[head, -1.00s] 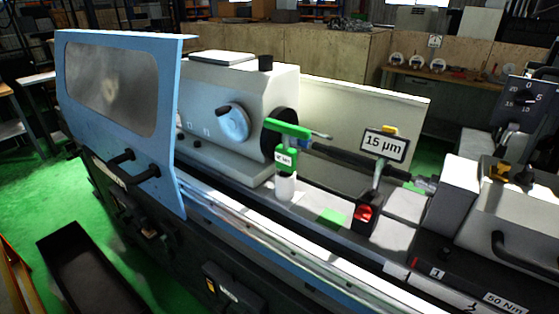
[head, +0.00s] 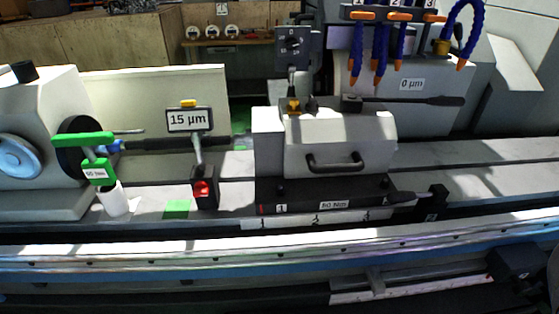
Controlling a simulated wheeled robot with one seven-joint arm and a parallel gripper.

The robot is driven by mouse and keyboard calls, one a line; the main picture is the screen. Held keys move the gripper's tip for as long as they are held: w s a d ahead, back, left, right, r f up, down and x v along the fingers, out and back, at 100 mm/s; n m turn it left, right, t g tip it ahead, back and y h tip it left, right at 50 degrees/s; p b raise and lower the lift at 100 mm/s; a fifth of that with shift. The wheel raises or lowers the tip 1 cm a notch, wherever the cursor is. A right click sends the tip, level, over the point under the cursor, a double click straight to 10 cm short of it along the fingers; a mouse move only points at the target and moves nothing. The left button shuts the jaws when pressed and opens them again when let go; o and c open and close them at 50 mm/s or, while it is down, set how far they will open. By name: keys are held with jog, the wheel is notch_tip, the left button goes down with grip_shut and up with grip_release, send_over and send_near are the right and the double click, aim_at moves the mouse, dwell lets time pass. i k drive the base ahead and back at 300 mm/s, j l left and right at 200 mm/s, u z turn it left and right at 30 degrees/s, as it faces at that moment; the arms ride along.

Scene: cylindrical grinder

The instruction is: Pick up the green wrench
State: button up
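The green wrench (head: 84,139) is at the left of the head view. It has a green T-shaped bar on top and a green block with a small label, which seems to read 50 Nm, below it. It stands over a white cylinder (head: 114,201) on the machine bed, in front of the dark round chuck (head: 68,152). How the wrench sits in the cylinder is hard to tell. My gripper is not in view.
A 15 µm display (head: 188,120) stands on a black and red base right of the wrench. A green pad (head: 177,208) lies between. The white tailstock (head: 335,145) with a black handle is at the middle. Blue hoses (head: 383,45) hang at upper right. A long rail runs along the front.

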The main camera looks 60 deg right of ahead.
aim_at(99, 171)
jog(key=z, duration=1.4)
jog(key=u, duration=1.4)
jog(key=z, duration=0.2)
jog(key=i+j+z, duration=0.15)
jog(key=j+z, duration=0.15)
jog(key=z, duration=0.2)
jog(key=i+j+z, duration=0.1)
jog(key=j+z, duration=0.35)
jog(key=i+j+z, duration=0.1)
jog(key=j+z, duration=0.15)
jog(key=j, duration=1)
jog(key=j+z, duration=0.3)
jog(key=j, duration=0.9)
